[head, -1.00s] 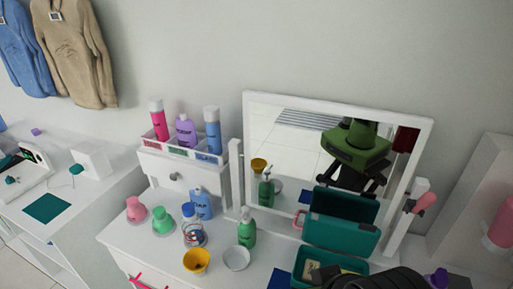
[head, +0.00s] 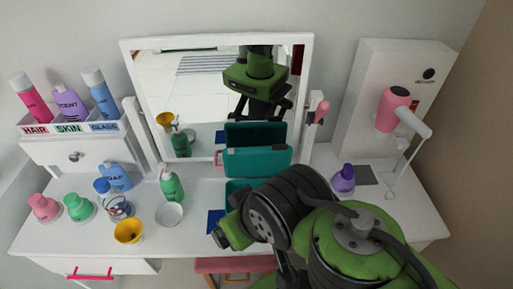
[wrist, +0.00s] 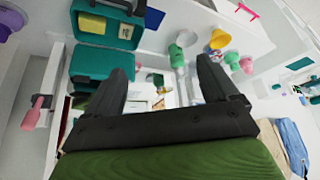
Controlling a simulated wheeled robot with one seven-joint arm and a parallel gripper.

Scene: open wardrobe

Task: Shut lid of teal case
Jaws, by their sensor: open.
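The teal case stands open on the white dresser in front of the mirror. Its lid (head: 257,163) is raised in the head view, and its base (head: 236,187) is mostly hidden behind my arm. In the wrist view, the base (wrist: 127,42) lies at upper left with a yellow item in it, and the lid (wrist: 90,64) shows just below. My gripper (wrist: 163,65) is open and empty. In the wrist view one finger overlaps the edge of the lid; I cannot tell whether they touch. The gripper is hidden behind my arm in the head view.
The mirror (head: 200,75) stands behind the case, with a pink-headed item (head: 320,113) on its right post. A green bottle (head: 171,184), white dish (head: 169,215) and yellow cup (head: 129,232) stand left. A purple bottle (head: 343,179) and hairdryer (head: 392,110) are right.

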